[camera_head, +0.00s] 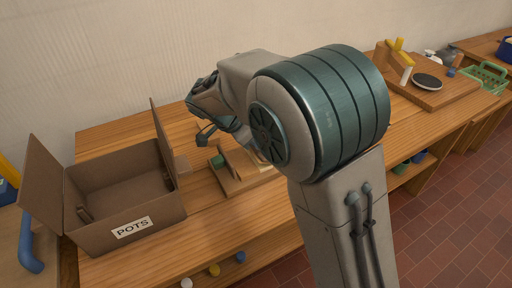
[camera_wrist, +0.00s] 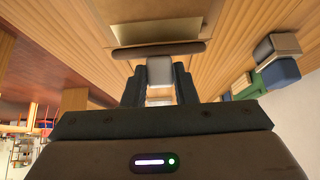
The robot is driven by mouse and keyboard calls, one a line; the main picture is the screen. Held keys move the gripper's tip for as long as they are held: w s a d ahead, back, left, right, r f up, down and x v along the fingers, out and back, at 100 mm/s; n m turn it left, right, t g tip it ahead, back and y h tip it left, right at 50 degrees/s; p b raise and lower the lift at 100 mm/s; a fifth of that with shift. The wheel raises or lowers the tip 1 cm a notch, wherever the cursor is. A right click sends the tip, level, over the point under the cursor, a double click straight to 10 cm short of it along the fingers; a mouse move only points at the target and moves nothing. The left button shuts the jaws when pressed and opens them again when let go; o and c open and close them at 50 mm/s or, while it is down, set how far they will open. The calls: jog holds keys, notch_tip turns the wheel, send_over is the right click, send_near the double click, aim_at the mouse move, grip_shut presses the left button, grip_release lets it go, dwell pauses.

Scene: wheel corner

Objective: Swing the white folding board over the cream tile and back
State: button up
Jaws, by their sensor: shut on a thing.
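My gripper (camera_wrist: 158,80) is shut on a small pale block between its fingers in the wrist view. The block looks like part of the white folding board, but most of it is hidden by the fingers. A dark rounded bar (camera_wrist: 158,50) lies across just beyond the fingertips, with a pale tan panel (camera_wrist: 160,22) behind it. In the head view my arm reaches over a low wooden base (camera_head: 228,183) on the bench, with upright pieces on it. My arm hides much of that base, and I cannot make out the cream tile for certain.
An open cardboard box marked POTS (camera_head: 125,205) stands left of the base, its flap close to my arm. A board with a black disc (camera_head: 427,81) and a green basket (camera_head: 485,78) are at the right. The front bench strip is clear.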

jog(key=shift+s+a+f+t+h+b, duration=0.5)
jog(key=shift+h+b, duration=0.3)
jog(key=shift+b, duration=0.65)
jog(key=shift+a, duration=0.1)
jog(key=o, duration=1)
jog(key=shift+w+r, duration=0.1)
jog(key=r, duration=0.2)
jog(key=d+r, duration=0.1)
jog(key=r, duration=0.1)
jog(key=shift+r, duration=0.25)
jog(key=d+r, duration=0.2)
jog(key=d, duration=0.1)
jog(key=s+d+r, duration=0.1)
jog(key=d+r, duration=0.1)
jog(key=d, duration=0.2)
jog(key=d+r, duration=0.2)
jog(key=d, duration=0.1)
jog(key=shift+s+d+r, duration=0.2)
jog(key=shift+s+d, duration=0.1)
jog(key=shift+d, duration=0.05)
